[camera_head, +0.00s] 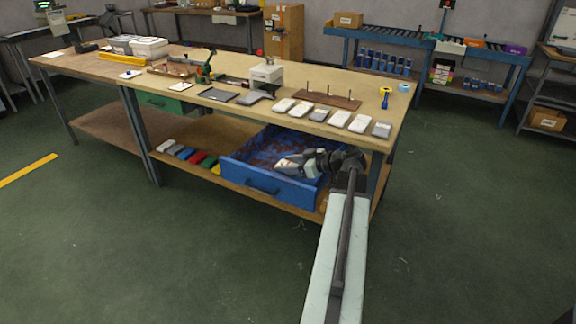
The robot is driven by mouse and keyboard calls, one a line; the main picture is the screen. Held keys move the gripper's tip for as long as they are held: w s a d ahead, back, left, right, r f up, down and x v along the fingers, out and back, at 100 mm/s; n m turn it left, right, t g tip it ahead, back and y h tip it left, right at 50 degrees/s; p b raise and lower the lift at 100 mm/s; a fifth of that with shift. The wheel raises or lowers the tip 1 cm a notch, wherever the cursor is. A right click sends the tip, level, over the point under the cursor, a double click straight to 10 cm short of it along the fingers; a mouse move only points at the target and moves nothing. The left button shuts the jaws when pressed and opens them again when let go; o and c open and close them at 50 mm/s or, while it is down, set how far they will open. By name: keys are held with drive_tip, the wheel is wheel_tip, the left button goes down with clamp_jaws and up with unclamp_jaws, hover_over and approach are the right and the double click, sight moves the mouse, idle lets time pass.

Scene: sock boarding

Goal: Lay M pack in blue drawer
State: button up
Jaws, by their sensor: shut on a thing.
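The blue drawer (262,185) is pulled out below the near edge of the workbench, and its inside is in view. My gripper (288,164) is low inside the drawer's opening, towards its right side. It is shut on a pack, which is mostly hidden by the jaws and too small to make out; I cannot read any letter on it. I cannot tell whether the pack touches the drawer floor. Several pale packs (339,118) lie in a row along the front edge of the bench top; their labels are not readable.
The workbench (400,112) has its top above the drawer, close to my arm. Several coloured items (190,156) lie on the lower shelf left of the drawer. A green drawer (166,103) is further left. The green floor in front is clear.

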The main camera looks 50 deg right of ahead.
drive_tip(key=shift+s+f, duration=0.1)
drive_tip(key=shift+f, duration=0.2)
drive_tip(key=o, duration=1.3)
drive_tip(key=shift+o, duration=0.2)
drive_tip(key=shift+d+r+p, duration=0.1)
drive_tip(key=shift+r+p, duration=0.25)
drive_tip(key=shift+p, duration=0.1)
drive_tip(key=p+v, duration=0.1)
drive_tip(key=v, duration=0.2)
drive_tip(key=p+v, duration=0.2)
drive_tip(key=v, duration=0.2)
drive_tip(key=p+v, duration=0.1)
drive_tip(key=v, duration=0.2)
drive_tip(key=shift+s+d+r+p, duration=0.15)
drive_tip(key=shift+s+r+p, duration=0.05)
drive_tip(key=shift+r+p, duration=0.25)
drive_tip(key=shift+s+d+r, duration=0.1)
drive_tip(key=shift+s+d, duration=0.05)
drive_tip(key=shift+s, duration=0.45)
